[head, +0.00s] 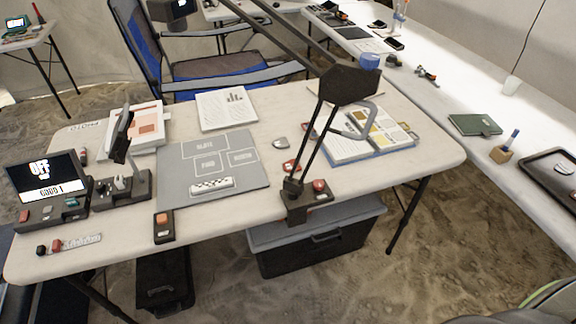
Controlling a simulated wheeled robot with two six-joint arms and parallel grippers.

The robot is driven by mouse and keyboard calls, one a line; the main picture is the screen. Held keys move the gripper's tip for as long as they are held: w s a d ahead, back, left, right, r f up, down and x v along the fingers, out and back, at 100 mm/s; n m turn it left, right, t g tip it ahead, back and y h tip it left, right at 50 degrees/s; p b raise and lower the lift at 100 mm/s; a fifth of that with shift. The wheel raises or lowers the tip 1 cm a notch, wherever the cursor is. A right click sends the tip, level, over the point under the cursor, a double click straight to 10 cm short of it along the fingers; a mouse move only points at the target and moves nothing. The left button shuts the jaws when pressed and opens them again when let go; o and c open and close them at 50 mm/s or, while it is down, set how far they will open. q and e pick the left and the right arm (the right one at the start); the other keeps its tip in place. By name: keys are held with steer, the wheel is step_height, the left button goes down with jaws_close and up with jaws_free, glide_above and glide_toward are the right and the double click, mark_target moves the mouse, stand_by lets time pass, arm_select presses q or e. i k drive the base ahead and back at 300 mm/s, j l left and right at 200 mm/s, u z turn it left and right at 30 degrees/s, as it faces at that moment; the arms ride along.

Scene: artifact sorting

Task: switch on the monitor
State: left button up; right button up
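A small monitor (42,172) stands at the left end of the near table. Neither of my grippers shows in the head view.
The table (330,205) holds a grey mat (180,170) with a patterned white piece, a small box with an orange button (164,225), papers, and a clamped lamp (349,85). A blue folding chair (220,75) stands behind. A lidded bin (315,238) stands beneath.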

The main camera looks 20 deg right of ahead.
mark_target(24, 214)
steer(key=u, duration=1.25)
steer(key=j+u, duration=0.25)
steer(key=u, duration=0.2)
steer(key=k, duration=0.05)
